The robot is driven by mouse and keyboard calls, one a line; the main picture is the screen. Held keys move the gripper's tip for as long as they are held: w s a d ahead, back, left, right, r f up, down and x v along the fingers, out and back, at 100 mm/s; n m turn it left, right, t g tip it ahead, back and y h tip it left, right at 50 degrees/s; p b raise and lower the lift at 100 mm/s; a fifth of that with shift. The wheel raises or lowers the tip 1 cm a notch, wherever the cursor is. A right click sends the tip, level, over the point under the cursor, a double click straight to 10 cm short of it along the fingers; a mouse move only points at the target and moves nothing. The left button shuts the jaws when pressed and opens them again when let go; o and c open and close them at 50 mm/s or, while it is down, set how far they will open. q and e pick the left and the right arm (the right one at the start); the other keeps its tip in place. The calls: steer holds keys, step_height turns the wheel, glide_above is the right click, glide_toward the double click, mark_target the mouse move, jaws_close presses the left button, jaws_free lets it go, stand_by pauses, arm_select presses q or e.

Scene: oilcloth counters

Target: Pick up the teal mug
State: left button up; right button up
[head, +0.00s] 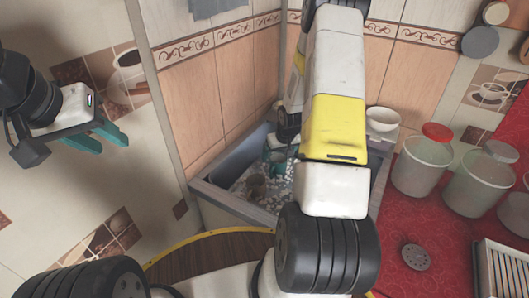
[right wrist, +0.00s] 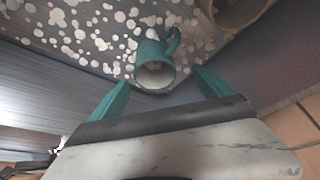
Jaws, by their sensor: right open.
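The teal mug (right wrist: 155,62) lies in the right wrist view on a grey surface with white spots, its open mouth towards the camera and its handle at the upper right. My right gripper (right wrist: 161,80) is open, with one teal finger to each side of the mug's mouth; I see no contact. In the head view my right arm hides most of that gripper, and I cannot tell the mug from its teal fingers. My left gripper (head: 108,137) is open and empty at the left, away from the mug.
A grey-rimmed basin (head: 233,207) with a white-spotted bottom surrounds the area. A brownish cup (head: 256,186) stands in it, near the mug. A white bowl (head: 382,119), clear jars (head: 421,165) and a red counter (head: 398,215) are to the right.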

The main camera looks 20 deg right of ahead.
mark_target(277, 162)
steer(key=x, duration=0.7)
steer(key=shift+d+f, duration=0.35)
steer(key=shift+d, duration=0.05)
steer(key=c, duration=1.7)
steer(key=shift+c, duration=0.7)
steer(key=shift+r, duration=0.15)
